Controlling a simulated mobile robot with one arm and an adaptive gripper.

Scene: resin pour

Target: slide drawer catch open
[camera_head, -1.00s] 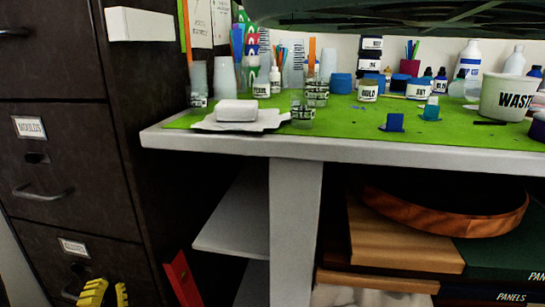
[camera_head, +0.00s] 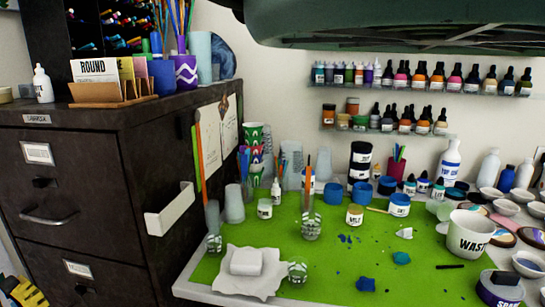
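The dark filing cabinet (camera_head: 85,210) stands at the left with its drawers shut. Its upper drawer has a white label plate (camera_head: 38,153), a small dark catch (camera_head: 45,182) under it, and a bar handle (camera_head: 47,218) lower down. The drawer below has another label plate (camera_head: 79,268) and a catch (camera_head: 82,290) near the bottom edge. The label words are too small to read. My gripper (camera_head: 20,291) shows only as a yellow and black part in the bottom left corner, below and left of the upper catch, apparently apart from it. Its fingertips are not clear.
A white holder (camera_head: 169,209) sticks out from the cabinet's side. To the right, a green-matted bench (camera_head: 330,260) carries cups, bottles and a waste tub (camera_head: 468,234). Pots and a card rack (camera_head: 112,91) stand on the cabinet. A dark green hood (camera_head: 400,25) hangs above the bench.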

